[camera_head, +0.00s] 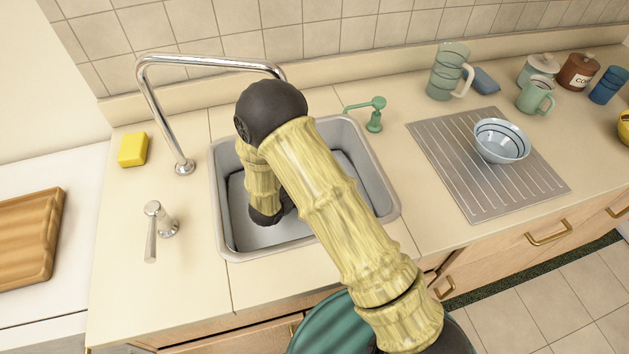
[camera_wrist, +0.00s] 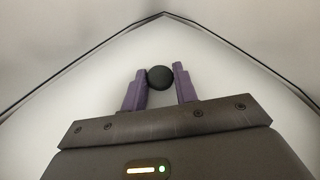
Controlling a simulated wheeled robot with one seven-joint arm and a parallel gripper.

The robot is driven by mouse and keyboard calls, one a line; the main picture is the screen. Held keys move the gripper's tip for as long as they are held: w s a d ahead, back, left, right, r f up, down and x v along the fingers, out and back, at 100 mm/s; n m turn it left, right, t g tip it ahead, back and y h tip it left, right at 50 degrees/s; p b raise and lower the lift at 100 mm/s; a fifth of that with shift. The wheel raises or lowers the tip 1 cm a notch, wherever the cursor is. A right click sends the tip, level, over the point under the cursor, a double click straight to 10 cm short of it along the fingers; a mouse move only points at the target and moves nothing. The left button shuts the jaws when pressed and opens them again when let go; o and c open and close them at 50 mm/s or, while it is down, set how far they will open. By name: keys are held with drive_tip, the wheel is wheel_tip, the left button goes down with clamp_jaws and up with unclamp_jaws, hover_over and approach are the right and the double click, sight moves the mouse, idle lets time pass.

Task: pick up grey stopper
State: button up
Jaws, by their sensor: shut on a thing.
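My gripper (camera_wrist: 160,80) shows in the wrist view with its two purple fingers shut on a small, round, dark grey stopper (camera_wrist: 159,77). The stopper sits between the fingertips, against the pale inside of the sink. I cannot tell whether it touches the sink floor. In the head view my arm reaches down into the grey sink (camera_head: 235,240). The arm hides the gripper and the stopper there.
A chrome faucet (camera_head: 150,95) arches behind the sink, and a lever handle (camera_head: 152,230) stands left of it. A yellow sponge (camera_head: 133,149) lies at the left. A green soap dispenser (camera_head: 375,118) stands behind. A drainboard (camera_head: 450,165) with a bowl (camera_head: 501,141) is to the right.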

drive_tip(key=shift+r, duration=0.1)
wheel_tip(320, 180, up, 10)
idle(0.6)
idle(0.4)
